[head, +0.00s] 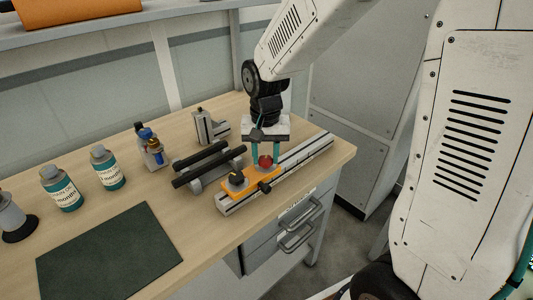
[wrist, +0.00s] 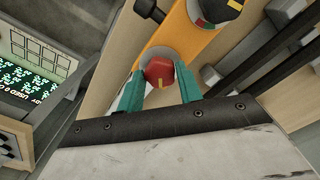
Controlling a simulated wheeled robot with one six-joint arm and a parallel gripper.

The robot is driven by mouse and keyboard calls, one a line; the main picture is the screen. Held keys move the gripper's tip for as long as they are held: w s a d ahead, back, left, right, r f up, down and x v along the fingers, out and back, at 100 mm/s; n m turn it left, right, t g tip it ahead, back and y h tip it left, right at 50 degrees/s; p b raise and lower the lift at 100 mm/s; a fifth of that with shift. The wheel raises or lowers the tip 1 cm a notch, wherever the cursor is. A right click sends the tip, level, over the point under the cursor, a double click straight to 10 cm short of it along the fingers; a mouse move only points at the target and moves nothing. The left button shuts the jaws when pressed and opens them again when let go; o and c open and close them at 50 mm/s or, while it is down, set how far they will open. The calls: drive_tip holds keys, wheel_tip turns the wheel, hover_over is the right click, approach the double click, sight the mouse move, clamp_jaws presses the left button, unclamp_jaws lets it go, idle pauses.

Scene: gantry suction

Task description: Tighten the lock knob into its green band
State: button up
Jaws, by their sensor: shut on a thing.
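A red knob (wrist: 160,73) with a yellow mark sits on a round light base on the orange carriage (wrist: 196,42). In the head view the red knob (head: 265,161) shows between the teal fingers. My gripper (wrist: 160,88) points down and is shut on the red knob, one finger on each side. A black-topped dial (wrist: 222,8) with green, yellow and red bands stands farther along the carriage; it also shows in the head view (head: 237,178). I cannot make out a green band around the red knob.
The carriage rides a grey rail (head: 312,149) near the bench's right edge. A black side knob (head: 264,187) sticks out in front. A dark mat (head: 108,252) lies in front.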

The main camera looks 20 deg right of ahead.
sight(266, 158)
drive_tip(key=o, duration=1)
drive_tip(key=shift+r, duration=0.1)
wheel_tip(266, 158, up, 8)
drive_tip(key=shift+f, duration=0.15)
drive_tip(key=s+d+r+n, duration=0.1)
drive_tip(key=s, duration=0.6)
drive_tip(key=s+d+r+n+t, duration=0.1)
drive_tip(key=s+r+n, duration=0.1)
drive_tip(key=s, duration=0.6)
drive_tip(key=s+d+r+n, duration=0.1)
drive_tip(key=s+r, duration=0.1)
drive_tip(key=s, duration=0.6)
drive_tip(key=shift+d+r+n, duration=0.1)
drive_tip(key=shift+d+n, duration=0.2)
drive_tip(key=shift+d, duration=0.05)
